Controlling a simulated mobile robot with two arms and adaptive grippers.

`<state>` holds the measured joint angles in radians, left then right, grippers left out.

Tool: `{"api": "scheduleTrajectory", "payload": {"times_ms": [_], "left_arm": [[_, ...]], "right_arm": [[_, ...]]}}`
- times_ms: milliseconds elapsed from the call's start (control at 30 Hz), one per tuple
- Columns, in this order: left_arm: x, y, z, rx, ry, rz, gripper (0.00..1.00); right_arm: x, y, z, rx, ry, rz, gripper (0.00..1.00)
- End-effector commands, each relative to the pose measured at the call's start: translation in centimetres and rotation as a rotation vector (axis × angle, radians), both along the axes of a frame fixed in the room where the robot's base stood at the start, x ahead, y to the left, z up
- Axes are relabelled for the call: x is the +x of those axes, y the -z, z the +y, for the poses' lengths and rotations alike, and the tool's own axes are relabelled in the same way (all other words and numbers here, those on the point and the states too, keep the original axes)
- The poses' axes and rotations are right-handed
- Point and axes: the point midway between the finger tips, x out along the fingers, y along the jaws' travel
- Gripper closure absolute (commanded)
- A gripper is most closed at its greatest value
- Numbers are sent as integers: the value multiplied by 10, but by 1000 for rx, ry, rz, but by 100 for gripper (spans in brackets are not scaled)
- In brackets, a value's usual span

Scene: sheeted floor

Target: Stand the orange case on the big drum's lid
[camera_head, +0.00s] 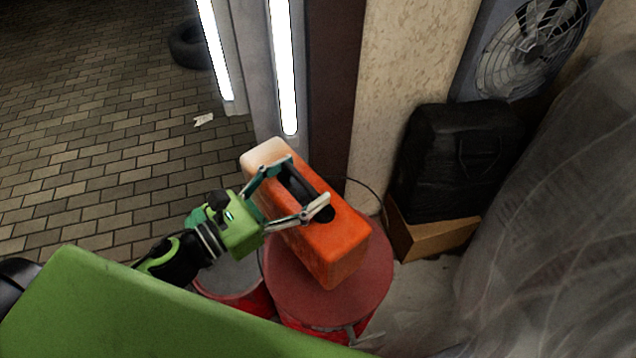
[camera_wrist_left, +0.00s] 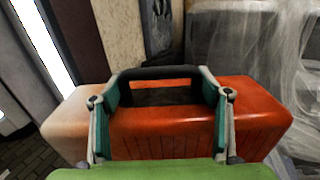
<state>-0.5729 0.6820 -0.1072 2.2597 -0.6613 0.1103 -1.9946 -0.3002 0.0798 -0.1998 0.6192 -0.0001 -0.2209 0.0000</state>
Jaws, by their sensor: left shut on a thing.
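The orange case (camera_head: 340,247) has one pale end and a dark handle on its top. My left gripper (camera_head: 298,188) is shut on the case at its handle. The big red drum's lid (camera_head: 290,285) lies under the case in the head view. Whether the case touches the lid or hangs just above it, I cannot tell. The left wrist view shows the case (camera_wrist_left: 250,122) level across the picture, with the fingers of the left gripper (camera_wrist_left: 165,105) at both sides of the handle. My right gripper is not in view.
A smaller red container (camera_head: 238,283) stands left of the drum. A black case (camera_head: 455,160) rests on a cardboard box (camera_head: 430,238) at the right. Translucent sheeting (camera_head: 570,230) hangs at the far right. A tyre (camera_head: 190,46) lies on the open brick floor at the back.

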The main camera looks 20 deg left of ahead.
Motion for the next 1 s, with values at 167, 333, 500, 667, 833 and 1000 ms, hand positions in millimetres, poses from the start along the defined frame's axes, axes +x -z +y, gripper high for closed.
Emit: {"api": "scheduleTrajectory", "payload": {"times_ms": [167,333,500,667,833,1000], "left_arm": [[33,10,-3,0,-1,-6,83],[58,40,-5,-2,-3,-2,83],[75,60,-7,-3,-1,-3,83],[81,68,-8,-1,0,-4,83],[85,88,-8,-5,-2,2,83],[85,102,-9,-4,0,-2,83]], "right_arm": [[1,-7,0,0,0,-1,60],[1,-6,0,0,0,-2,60],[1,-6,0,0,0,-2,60],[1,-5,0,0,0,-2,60],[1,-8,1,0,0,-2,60],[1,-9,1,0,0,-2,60]]}}
